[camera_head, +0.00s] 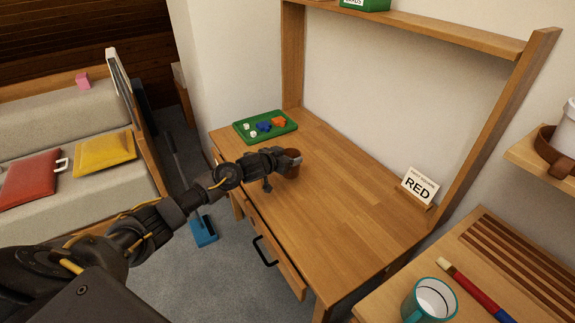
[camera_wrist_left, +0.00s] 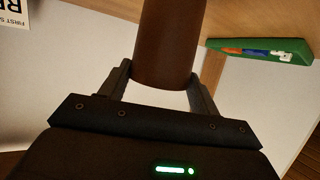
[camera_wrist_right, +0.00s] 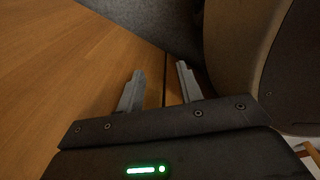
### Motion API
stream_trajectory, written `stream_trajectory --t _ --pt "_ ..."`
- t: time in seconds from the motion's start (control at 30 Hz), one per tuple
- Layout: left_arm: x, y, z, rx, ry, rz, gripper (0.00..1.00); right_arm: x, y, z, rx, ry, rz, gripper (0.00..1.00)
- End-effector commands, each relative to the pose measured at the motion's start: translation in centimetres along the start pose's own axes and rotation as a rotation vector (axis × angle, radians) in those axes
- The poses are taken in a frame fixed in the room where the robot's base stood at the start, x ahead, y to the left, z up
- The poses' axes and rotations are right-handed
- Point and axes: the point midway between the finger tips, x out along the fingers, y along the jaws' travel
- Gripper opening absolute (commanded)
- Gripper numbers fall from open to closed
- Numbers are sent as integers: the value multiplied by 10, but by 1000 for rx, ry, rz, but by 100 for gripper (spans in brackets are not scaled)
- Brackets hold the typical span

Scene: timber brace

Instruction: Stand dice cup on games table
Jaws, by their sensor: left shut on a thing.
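A brown dice cup (camera_head: 292,172) is in my left gripper, over the left middle of the wooden games table (camera_head: 350,205). My left gripper (camera_head: 288,157) is shut on the cup's side. In the left wrist view the cup (camera_wrist_left: 168,45) fills the space between the two fingers and runs out of the top of the picture. The arm hides part of the cup in the head view. I cannot tell whether its base touches the table. My right gripper (camera_wrist_right: 160,72) shows only in the right wrist view, with its fingers apart and nothing between them.
A green tray (camera_head: 240,131) with dice and coloured pieces lies at the table's back left corner. A card reading RED (camera_head: 419,187) stands at the right. A teal mug (camera_head: 411,304) is on the side surface in front.

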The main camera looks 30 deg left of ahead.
Motion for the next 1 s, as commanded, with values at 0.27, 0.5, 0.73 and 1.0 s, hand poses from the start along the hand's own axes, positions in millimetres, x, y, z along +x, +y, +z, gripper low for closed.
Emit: stream_trajectory --t 0.27,0.5,0.73,1.0 --pt "14 -4 25 -1 -3 -1 23 3 0 11 -2 -15 1 36" --pt "17 -4 32 0 1 -1 23 3 3 12 -3 -16 4 36" --pt "19 -4 36 -1 0 -1 23 5 3 10 -3 -16 5 36" --pt "18 -4 35 0 0 -1 84 4 4 -4 -1 4 5 36"
